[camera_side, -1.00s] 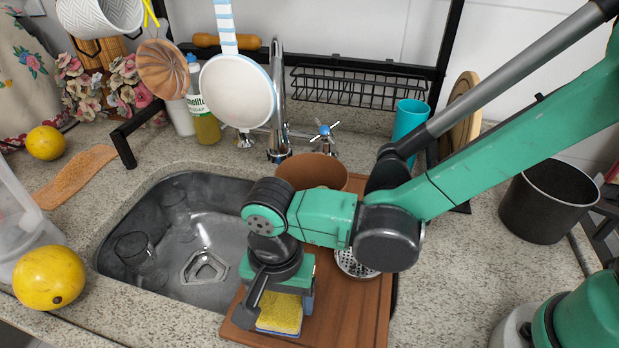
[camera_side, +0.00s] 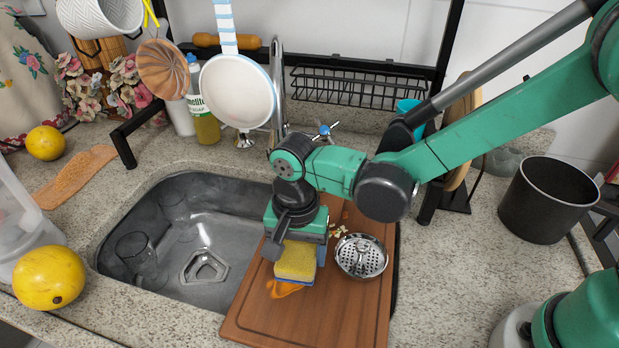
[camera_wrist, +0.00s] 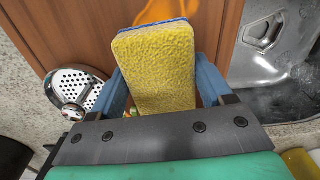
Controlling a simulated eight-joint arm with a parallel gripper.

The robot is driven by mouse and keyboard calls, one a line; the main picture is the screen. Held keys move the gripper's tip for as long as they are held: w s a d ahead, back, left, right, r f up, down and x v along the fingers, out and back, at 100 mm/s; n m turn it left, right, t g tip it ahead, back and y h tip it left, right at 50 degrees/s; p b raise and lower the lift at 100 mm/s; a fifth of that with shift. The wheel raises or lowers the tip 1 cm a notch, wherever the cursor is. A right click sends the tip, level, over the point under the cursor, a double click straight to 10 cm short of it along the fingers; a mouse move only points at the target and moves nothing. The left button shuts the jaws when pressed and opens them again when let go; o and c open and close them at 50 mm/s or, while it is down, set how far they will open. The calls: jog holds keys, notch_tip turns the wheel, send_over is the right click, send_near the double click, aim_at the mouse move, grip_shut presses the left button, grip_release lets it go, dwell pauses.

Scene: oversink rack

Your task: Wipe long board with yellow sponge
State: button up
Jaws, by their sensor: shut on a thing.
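The yellow sponge (camera_side: 295,262), with a thin blue layer on its lower side, is held in my gripper (camera_side: 296,250). In the wrist view the sponge (camera_wrist: 160,70) sits between the two blue fingers, which are shut on it. The long wooden board (camera_side: 335,315) lies on the right side of the sink. An orange smear (camera_side: 284,289) on the board shows at the sponge's lower edge, and an orange patch (camera_wrist: 205,15) shows beyond it in the wrist view. I cannot tell whether the sponge touches the board. My gripper hides part of the board behind it.
A metal strainer (camera_side: 361,256) stands on the board, right of my gripper, with small pale scraps (camera_side: 338,231) nearby. The sink (camera_side: 170,220) holds a clear glass (camera_side: 138,262). A dark pot (camera_side: 547,200) stands right. A hanging pan (camera_side: 238,90) is behind.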

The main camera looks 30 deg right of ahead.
aim_at(283, 309)
jog(key=shift+w+d, duration=0.25)
jog(key=shift+f, duration=0.15)
jog(key=shift+c, duration=0.5)
jog(key=shift+s+a, duration=2.85)
jog(key=shift+a, duration=0.05)
jog(key=shift+r, duration=3.05)
jog(key=shift+r, duration=1.5)
